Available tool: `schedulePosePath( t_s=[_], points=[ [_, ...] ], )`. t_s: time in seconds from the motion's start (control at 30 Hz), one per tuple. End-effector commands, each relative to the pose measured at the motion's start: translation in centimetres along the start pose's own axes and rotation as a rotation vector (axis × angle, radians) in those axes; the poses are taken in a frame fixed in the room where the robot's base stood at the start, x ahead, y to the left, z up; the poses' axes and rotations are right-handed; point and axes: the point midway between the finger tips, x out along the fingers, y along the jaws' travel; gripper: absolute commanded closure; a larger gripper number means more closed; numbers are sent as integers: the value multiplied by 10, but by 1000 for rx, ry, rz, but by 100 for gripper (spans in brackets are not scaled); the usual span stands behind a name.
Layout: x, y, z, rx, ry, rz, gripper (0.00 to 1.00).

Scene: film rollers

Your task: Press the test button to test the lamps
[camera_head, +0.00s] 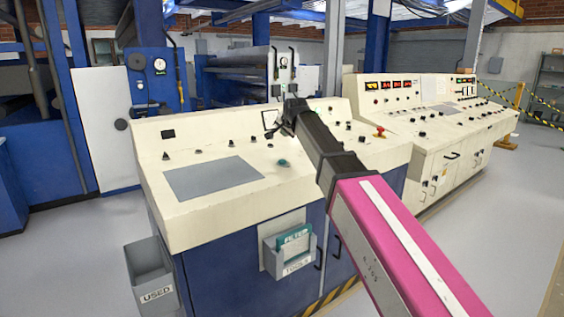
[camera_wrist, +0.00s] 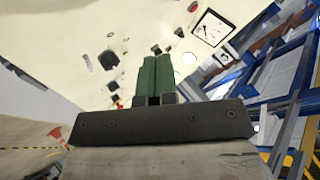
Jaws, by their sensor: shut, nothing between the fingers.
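My gripper (camera_head: 288,122) hangs over the middle of the near cream console (camera_head: 215,130), close to its upright back panel. In the wrist view, its two green fingers (camera_wrist: 153,76) are together with nothing between them, pointing at the cream panel face (camera_wrist: 95,30). Several dark knobs and small round controls lie around the fingertips there. A square white gauge (camera_wrist: 212,28) is beyond them to the right. I cannot make out which control is the test button, or whether the fingertips touch the panel. My arm hides part of the console in the head view.
A green button (camera_head: 283,163) and a grey plate (camera_head: 212,177) are on the near desk. A red knob (camera_head: 380,131) stands right of my arm. A second console (camera_head: 430,120) has lit red displays. A grey bin (camera_head: 152,275) stands at front left, on open floor.

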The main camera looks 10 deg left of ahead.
Motion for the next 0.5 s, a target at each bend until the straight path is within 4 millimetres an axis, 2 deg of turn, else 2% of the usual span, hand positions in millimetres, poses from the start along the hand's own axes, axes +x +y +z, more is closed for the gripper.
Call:
schedulePosePath(
  t_s=[0.27, 0.5],
  points=[
    [2, 2, 1, -1, 0, 1, 100],
    [18, 14, 13, -1, -2, 3, 100]
  ],
)
